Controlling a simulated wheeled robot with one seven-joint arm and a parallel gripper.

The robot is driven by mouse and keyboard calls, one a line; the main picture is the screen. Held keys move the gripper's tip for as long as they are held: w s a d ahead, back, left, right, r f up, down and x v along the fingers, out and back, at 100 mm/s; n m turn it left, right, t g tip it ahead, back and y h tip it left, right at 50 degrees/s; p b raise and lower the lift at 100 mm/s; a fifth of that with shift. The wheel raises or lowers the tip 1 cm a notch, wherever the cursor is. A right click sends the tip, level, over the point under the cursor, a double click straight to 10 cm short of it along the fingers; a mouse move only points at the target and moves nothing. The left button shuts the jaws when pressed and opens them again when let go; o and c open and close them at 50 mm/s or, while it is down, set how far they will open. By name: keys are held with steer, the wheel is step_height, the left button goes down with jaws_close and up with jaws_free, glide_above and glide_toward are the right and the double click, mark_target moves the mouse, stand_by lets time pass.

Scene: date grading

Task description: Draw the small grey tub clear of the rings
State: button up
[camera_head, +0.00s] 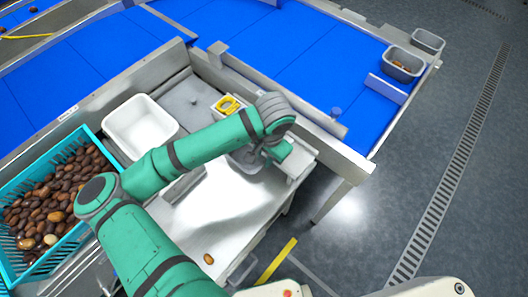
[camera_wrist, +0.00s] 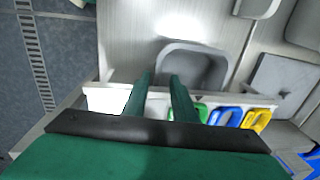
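The small grey tub (camera_wrist: 208,72) is an open, rounded container on the pale worktop, beside the coloured rings in the wrist view. In the head view the tub (camera_head: 246,160) is largely hidden by my arm. A blue ring (camera_wrist: 228,116), a yellow ring (camera_wrist: 258,120) and a partly hidden green ring (camera_wrist: 202,112) sit in a row at the tub's near side. The yellow ring also shows in the head view (camera_head: 228,104). My gripper (camera_wrist: 162,78) has its two green fingers apart at the tub's left edge. Contact with the tub is unclear.
A white tub (camera_head: 140,125) and a blue crate of dates (camera_head: 50,200) stand left. Two grey tubs stand far right, one holding dates (camera_head: 402,64). A loose date (camera_head: 208,259) lies on the worktop front. The worktop centre (camera_head: 225,200) is clear.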

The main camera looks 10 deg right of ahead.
mark_target(262, 164)
steer(key=shift+w+a+f, duration=0.15)
steer(key=shift+w+f, duration=0.05)
steer(key=shift+f, duration=1.55)
steer(key=shift+w+a+f, duration=0.1)
steer(key=shift+w+f, duration=0.05)
steer(key=shift+f, duration=1.55)
jaws_close()
